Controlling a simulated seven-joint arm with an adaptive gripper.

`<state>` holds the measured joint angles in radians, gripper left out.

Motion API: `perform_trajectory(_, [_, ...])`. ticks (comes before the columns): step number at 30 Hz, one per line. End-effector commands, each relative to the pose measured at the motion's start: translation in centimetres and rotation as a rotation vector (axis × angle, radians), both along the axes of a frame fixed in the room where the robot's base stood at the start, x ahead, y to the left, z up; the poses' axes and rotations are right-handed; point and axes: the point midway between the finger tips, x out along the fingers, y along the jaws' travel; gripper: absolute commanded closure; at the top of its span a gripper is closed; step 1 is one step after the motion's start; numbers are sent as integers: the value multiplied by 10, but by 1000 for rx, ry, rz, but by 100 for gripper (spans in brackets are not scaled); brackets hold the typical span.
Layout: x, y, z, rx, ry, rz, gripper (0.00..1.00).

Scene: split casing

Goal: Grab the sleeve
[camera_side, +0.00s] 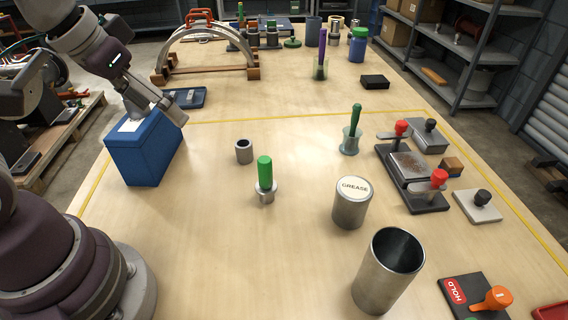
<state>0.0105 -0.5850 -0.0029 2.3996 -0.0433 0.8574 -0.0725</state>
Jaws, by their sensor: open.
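The sleeve (244,153) looks to be the short grey hollow cylinder standing upright on the table, left of centre, with its dark bore facing up. My gripper (160,114) is at the upper left, tilted downward, over or beside the top of a blue box. It is open, and I see nothing between its fingers. It is apart from the sleeve, to its upper left. A green-handled plug (265,175) stands just right of and nearer than the sleeve, in a metal collar.
The blue box (140,160) stands close to my gripper. A grease can (352,203) and an open metal cylinder (388,272) stand at the front right. Clamp fixtures (410,165) with red knobs are farther right.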

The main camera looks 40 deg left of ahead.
Motion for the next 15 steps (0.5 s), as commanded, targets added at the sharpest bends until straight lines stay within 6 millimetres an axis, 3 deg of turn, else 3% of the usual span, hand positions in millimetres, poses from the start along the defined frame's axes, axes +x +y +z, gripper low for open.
perform_trajectory(5, [68, 11, -21, -30, 62, 253, 29])
perform_trajectory(9, [115, 19, -60, -29, 81, 444, 29])
perform_trajectory(15, [145, 26, -108, -14, 82, 599, 29])
